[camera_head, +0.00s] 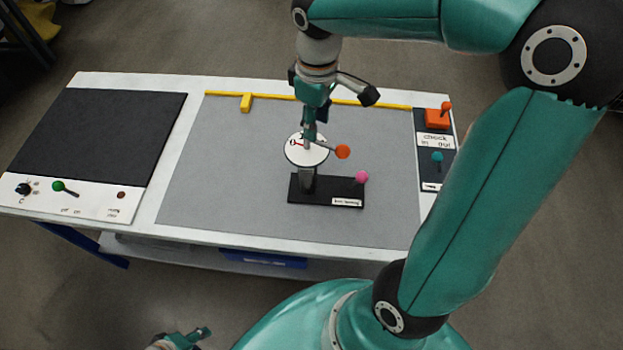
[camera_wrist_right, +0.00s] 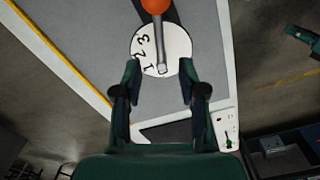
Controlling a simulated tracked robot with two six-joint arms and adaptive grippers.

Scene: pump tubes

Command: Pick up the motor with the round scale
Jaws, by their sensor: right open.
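The motor with the round scale (camera_head: 296,155) stands on a black base (camera_head: 325,192) on the grey mat. Its white dial carries digits, and a lever with an orange knob (camera_head: 343,152) sticks out to the right. A pink knob (camera_head: 361,177) rises from the base. My right gripper (camera_head: 308,135) is over the dial from above. In the right wrist view, the open fingers (camera_wrist_right: 157,82) sit on both sides of the near part of the dial (camera_wrist_right: 176,42); contact is unclear. My left gripper (camera_head: 190,340) shows only partly at the bottom edge, away from the table.
The grey mat (camera_head: 230,190) is mostly clear around the motor. A yellow rail (camera_head: 375,103) with a yellow block (camera_head: 246,103) runs along the back. A black panel (camera_head: 95,130) lies left; a strip with an orange lever box (camera_head: 437,119) lies right.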

